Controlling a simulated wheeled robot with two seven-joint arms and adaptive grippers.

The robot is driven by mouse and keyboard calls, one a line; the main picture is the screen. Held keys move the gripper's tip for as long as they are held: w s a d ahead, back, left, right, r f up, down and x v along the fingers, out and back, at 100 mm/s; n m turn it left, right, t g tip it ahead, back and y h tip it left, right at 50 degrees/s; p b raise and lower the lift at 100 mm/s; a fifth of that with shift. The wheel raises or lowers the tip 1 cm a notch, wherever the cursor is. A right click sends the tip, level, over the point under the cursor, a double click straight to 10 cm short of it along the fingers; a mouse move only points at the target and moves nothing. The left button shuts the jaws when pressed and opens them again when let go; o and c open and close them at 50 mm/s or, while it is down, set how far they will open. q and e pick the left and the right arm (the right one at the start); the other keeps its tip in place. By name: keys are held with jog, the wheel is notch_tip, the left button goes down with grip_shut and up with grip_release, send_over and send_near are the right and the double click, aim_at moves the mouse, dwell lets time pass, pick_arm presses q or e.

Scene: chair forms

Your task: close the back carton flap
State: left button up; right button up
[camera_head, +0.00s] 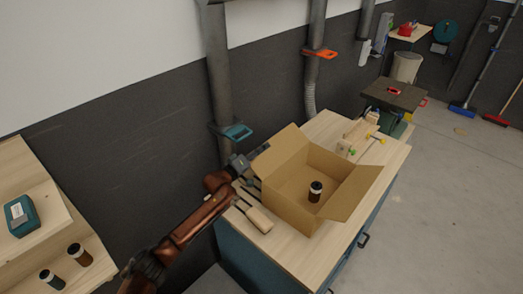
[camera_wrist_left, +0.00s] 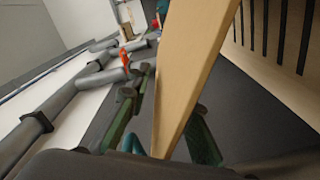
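An open brown carton (camera_head: 300,215) stands on the workbench in the head view. A dark bottle (camera_head: 315,188) with a white label is inside it. The carton's back flap (camera_head: 281,150) stands up, tilted outward, and a flap on the right side (camera_head: 356,190) is also folded outward. My left gripper (camera_head: 252,165) is at the outer left edge of the back flap. In the left wrist view, the flap (camera_wrist_left: 190,75) appears as a large tan panel between the two spread green fingers (camera_wrist_left: 162,125). Contact cannot be told. My right gripper is not in view.
The workbench top (camera_head: 290,248) holds a wooden-handled tool (camera_head: 257,215) left of the carton and a wooden vise (camera_head: 357,138) behind it. A grey duct (camera_head: 218,80) with a teal clamp (camera_head: 236,132) rises close behind my gripper.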

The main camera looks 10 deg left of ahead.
pick_arm(q)
grip_shut()
jog(key=shift+a, duration=0.15)
dwell(0.4)
jog(key=r+m+p, duration=0.1)
jog(key=s+d+m+p, duration=0.1)
jog(key=d+r+m+p, duration=0.1)
jog(key=shift+s+r+m, duration=0.15)
jog(key=shift+r+m, duration=0.15)
jog(key=shift+s+d+r+m+p, duration=0.3)
jog(key=shift+d+m+p, duration=0.25)
jog(key=shift+m, duration=0.3)
jog(key=shift+s+d+r+m+p, duration=0.3)
jog(key=shift+d+m+p, duration=0.2)
jog(key=shift+m, duration=0.35)
jog(key=shift+c, duration=2.1)
grip_release()
jog(key=o, duration=0.5)
jog(key=shift+a+r, duration=0.1)
